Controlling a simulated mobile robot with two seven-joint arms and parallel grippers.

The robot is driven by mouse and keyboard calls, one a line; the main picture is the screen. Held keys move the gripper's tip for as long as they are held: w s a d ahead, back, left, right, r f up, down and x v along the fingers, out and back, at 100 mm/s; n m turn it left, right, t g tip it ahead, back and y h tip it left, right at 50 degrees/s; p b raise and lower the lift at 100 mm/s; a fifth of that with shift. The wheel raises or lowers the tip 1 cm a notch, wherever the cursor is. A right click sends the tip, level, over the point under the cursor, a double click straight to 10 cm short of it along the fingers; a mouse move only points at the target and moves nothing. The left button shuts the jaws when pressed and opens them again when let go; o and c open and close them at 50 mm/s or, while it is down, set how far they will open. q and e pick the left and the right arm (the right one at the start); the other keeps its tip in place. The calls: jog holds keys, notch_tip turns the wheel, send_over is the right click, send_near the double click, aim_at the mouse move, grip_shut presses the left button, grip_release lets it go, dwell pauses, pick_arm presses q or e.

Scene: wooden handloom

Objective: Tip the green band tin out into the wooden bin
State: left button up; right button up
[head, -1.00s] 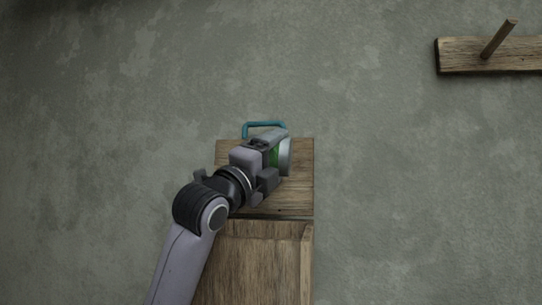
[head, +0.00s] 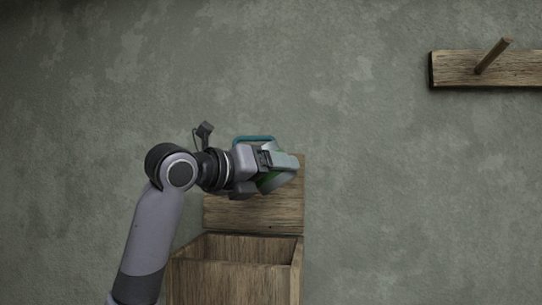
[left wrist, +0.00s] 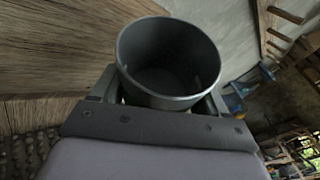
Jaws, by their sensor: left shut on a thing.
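The green band tin (head: 281,171) is grey metal with a green band, partly hidden by my gripper. My left gripper (head: 264,172) is shut on it, in front of the raised wooden board and above the wooden bin (head: 235,275). The tin looks tilted in the head view. In the left wrist view, the grey tin (left wrist: 170,99) sits between the fingers, its round mouth showing a dark inside; I cannot tell what it holds. The bin is open at the top, below the tin, and its floor is hidden. My right gripper is not in view.
A wooden rail with a peg (head: 490,69) is on the grey wall at the upper right. The space right of the bin looks clear.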

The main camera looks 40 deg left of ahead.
pick_arm(q)
jog(key=shift+s+a+f+m+g+y, duration=0.1)
jog(key=shift+s+a+m+g+y, duration=0.15)
jog(key=shift+m+g, duration=0.3)
jog(key=shift+s+a+f+m+g+y, duration=0.1)
jog(key=shift+a+m+g+y, duration=0.2)
jog(key=shift+m, duration=0.35)
jog(key=shift+s+a+f+m+g+y, duration=0.15)
jog(key=shift+m+g+y, duration=0.15)
jog(key=shift+m+g, duration=0.2)
jog(key=shift+a+f+m+g+y, duration=0.15)
jog(key=shift+m+g+y, duration=0.1)
jog(key=shift+m+g, duration=0.2)
